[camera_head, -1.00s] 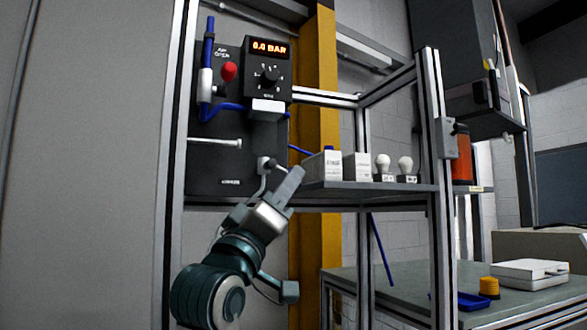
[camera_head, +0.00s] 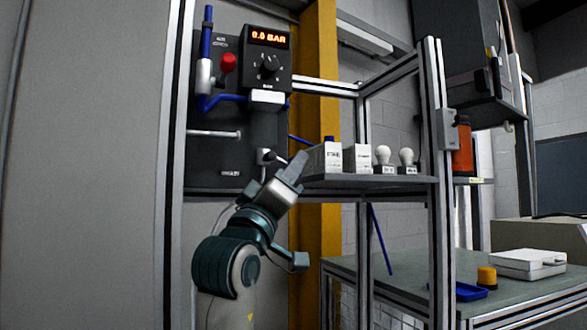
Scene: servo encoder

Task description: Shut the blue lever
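A dark panel (camera_head: 205,160) on the frame carries a white valve body (camera_head: 204,76) with a red knob (camera_head: 228,62) beside it. A blue upright piece (camera_head: 207,32) rises from the valve, and blue tubing (camera_head: 226,98) runs below it. I cannot tell whether the upright piece is a lever or tube; no other clear blue lever shows.
A gauge box (camera_head: 266,66) reads 0.0 BAR. A shelf (camera_head: 340,182) holds white boxes (camera_head: 357,158) and two bulbs (camera_head: 406,157). A horizontal rod (camera_head: 213,134) projects from the panel. A bench (camera_head: 400,282) at lower right bears a blue tray (camera_head: 470,292) and a white case (camera_head: 528,263).

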